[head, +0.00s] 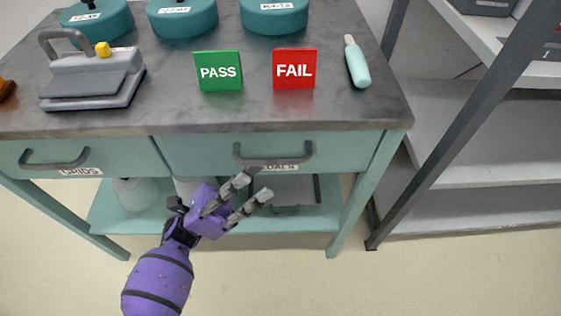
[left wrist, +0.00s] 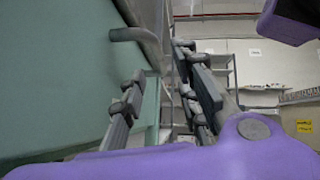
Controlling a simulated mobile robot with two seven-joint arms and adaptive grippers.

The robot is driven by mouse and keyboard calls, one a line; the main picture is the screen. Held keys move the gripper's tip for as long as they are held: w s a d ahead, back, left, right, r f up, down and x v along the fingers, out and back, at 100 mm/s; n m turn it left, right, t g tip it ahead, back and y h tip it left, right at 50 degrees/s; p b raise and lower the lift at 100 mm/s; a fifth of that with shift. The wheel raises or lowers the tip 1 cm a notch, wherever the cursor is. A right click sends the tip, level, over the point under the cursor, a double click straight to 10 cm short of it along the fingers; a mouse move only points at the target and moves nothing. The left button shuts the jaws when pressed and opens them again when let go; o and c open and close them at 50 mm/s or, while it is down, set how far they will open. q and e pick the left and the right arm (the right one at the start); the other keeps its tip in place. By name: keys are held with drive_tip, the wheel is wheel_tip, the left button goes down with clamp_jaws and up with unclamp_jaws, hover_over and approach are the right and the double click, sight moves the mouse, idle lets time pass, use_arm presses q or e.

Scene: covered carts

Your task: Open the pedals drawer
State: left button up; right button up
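The pedals drawer (head: 345,152) is the right one of two teal drawers under the grey cart top. It looks shut. Its dark grey bar handle (head: 273,161) partly covers a white label, of which only the last letters read clearly. My left gripper (head: 258,184) is in front of the cart, just below and left of this handle, with its two fingers apart and nothing between them. In the left wrist view, the open fingers (left wrist: 160,100) point along the teal front, and a grey handle (left wrist: 130,35) shows above them, apart from them. My right gripper is not in view.
The grids drawer (head: 110,157) is shut at left. On the cart top (head: 180,118) are PASS (head: 218,71) and FAIL (head: 294,69) blocks, a grey device (head: 93,80), a pale teal tool (head: 357,63) and teal lidded containers (head: 183,18). A grey shelf rack (head: 470,130) stands at right.

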sight(274, 159)
use_arm(q)
drive_tip(key=p+x, duration=0.1)
drive_tip(key=x, duration=0.6)
clamp_jaws()
